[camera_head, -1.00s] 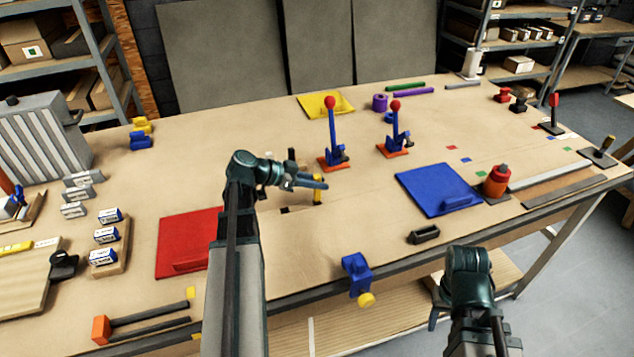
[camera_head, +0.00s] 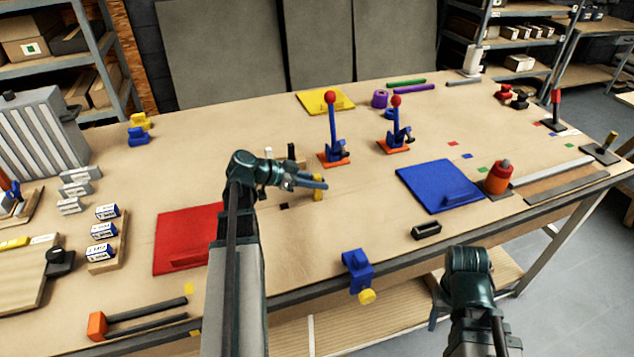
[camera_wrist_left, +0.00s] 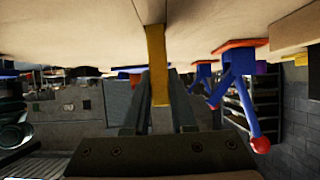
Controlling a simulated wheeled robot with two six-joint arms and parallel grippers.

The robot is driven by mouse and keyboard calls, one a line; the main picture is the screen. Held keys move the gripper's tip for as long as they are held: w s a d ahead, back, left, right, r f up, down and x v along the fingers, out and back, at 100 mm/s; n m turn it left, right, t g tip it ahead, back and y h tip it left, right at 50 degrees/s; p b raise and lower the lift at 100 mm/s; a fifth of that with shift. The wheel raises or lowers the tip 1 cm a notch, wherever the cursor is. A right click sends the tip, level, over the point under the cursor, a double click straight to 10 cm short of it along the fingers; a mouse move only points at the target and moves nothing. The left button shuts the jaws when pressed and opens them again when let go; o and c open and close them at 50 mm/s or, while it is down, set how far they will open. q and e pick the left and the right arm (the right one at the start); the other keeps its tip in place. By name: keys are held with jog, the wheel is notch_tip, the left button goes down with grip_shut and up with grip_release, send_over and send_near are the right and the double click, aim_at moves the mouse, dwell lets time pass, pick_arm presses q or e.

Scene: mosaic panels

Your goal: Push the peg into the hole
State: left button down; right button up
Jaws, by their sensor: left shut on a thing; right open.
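My left gripper (camera_head: 318,184) is shut on an upright yellow peg (camera_head: 318,194), at the middle of the workbench. In the left wrist view, which is upside down, the yellow peg (camera_wrist_left: 157,65) stands between the two fingers (camera_wrist_left: 158,108) and its far end meets a tan surface. Whether that end is inside a hole cannot be told. A small dark square opening (camera_head: 284,206) shows in the tan surface just left of the peg. My right gripper (camera_head: 434,316) is open, beyond the bench's front edge, mostly hidden by its own wrist.
Two blue levers with red knobs (camera_head: 332,125) (camera_head: 396,122) stand on orange plates behind the peg. A dark upright block (camera_head: 291,152) is close behind the left gripper. A red panel (camera_head: 183,225) lies left, a blue panel (camera_head: 420,180) right. Bench between them is mostly clear.

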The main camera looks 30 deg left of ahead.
aim_at(317, 190)
pick_arm(q)
jog(key=shift+f+b, duration=1.7)
jog(key=shift+f, duration=0.05)
jog(key=c, duration=0.7)
grip_release()
jog(key=shift+o, duration=0.2)
jog(key=shift+r, duration=0.1)
jog(key=p+v, duration=0.6)
jog(key=v, duration=0.6)
jog(key=shift+s+a+r, duration=0.2)
jog(key=shift+s, duration=0.05)
jog(key=shift+s+a+r+p, duration=0.15)
jog(key=shift+s+a+p, duration=0.15)
jog(key=shift+s+p, duration=0.1)
jog(key=shift+r, duration=0.1)
